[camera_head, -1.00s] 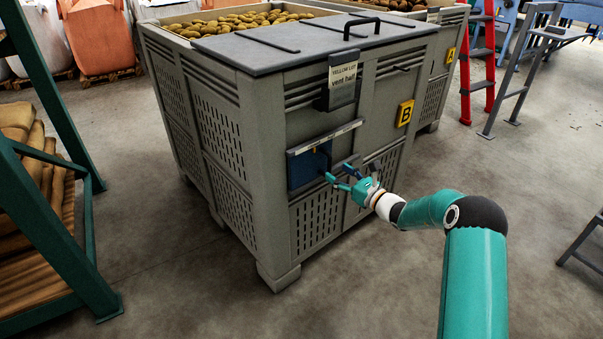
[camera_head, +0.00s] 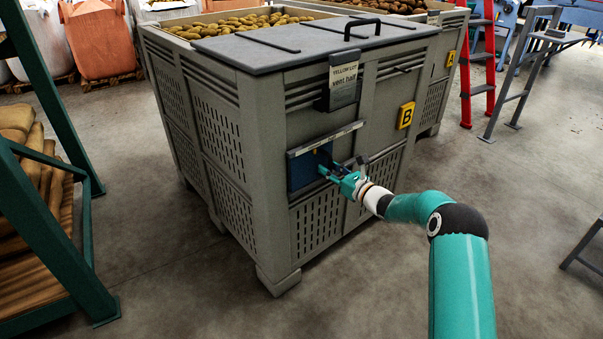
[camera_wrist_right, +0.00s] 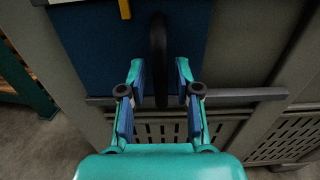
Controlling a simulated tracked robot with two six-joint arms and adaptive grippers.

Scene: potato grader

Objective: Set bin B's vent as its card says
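Bin B (camera_head: 262,150) is a grey slatted bin with a yellow B plate (camera_head: 406,115). Its card (camera_head: 343,86) reads "YELLOW LOT vent half". The vent is a blue panel (camera_head: 302,173) under a pale scale strip (camera_head: 325,138) whose marks are too small to read. In the right wrist view the blue panel (camera_wrist_right: 100,50) carries a black upright handle (camera_wrist_right: 159,50) and a yellow pointer (camera_wrist_right: 125,9). My right gripper (camera_head: 327,172) is at the vent. In its wrist view the fingers (camera_wrist_right: 160,88) are open, one on each side of the handle, with gaps showing. My left gripper is out of view.
A dark lid (camera_head: 300,45) with a black handle covers the front of the bin, with potatoes behind it. A green rack (camera_head: 45,215) with sacks stands at left. Another bin (camera_head: 436,85) and a red ladder (camera_head: 466,75) stand behind.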

